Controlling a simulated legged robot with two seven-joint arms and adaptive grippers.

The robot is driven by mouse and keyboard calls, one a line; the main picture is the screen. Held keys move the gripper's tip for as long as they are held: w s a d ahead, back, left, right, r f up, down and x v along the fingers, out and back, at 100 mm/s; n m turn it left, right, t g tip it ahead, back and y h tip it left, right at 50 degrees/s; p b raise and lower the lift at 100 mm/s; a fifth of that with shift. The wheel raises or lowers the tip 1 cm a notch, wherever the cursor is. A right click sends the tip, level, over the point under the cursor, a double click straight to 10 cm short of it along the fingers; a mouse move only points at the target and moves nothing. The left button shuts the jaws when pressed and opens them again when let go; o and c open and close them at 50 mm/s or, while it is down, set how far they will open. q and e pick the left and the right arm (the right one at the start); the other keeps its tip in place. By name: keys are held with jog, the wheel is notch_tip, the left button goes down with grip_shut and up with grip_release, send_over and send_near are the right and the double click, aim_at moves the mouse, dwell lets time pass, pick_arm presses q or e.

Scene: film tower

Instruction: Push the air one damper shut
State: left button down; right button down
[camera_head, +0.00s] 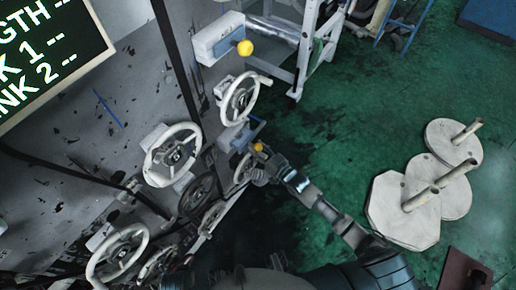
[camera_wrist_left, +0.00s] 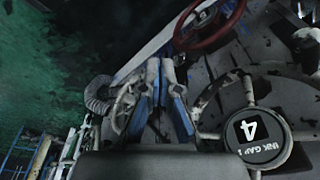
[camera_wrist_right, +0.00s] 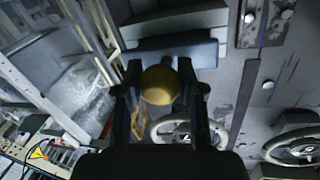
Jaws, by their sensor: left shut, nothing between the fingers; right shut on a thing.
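Two yellow ball knobs sit on grey box-like mounts on the wall panel in the head view: an upper knob (camera_head: 245,47) and a lower knob (camera_head: 258,147). My right gripper (camera_head: 264,156) is at the lower knob. In the right wrist view its fingers (camera_wrist_right: 160,68) are shut around a yellow ball (camera_wrist_right: 160,86), in front of a blue-grey bar (camera_wrist_right: 165,52). My left gripper (camera_wrist_left: 160,68) is shut and empty in the left wrist view, among the handwheels; it cannot be made out in the head view.
Several white handwheels (camera_head: 172,155) line the panel; a red handwheel (camera_wrist_left: 208,27) and a wheel marked 4 (camera_wrist_left: 255,135) are close to my left gripper. A dark display board (camera_head: 50,55) is at upper left. White discs with pegs (camera_head: 405,210) lie on the green floor at right.

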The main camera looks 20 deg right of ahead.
aim_at(251, 144)
jog(key=shift+w+a, duration=0.25)
jog(key=shift+w, duration=0.15)
jog(key=shift+x, duration=1.2)
jog(key=shift+a, duration=0.25)
pick_arm(q)
jog(key=shift+r, duration=0.65)
pick_arm(e)
jog(key=c, duration=0.7)
grip_release()
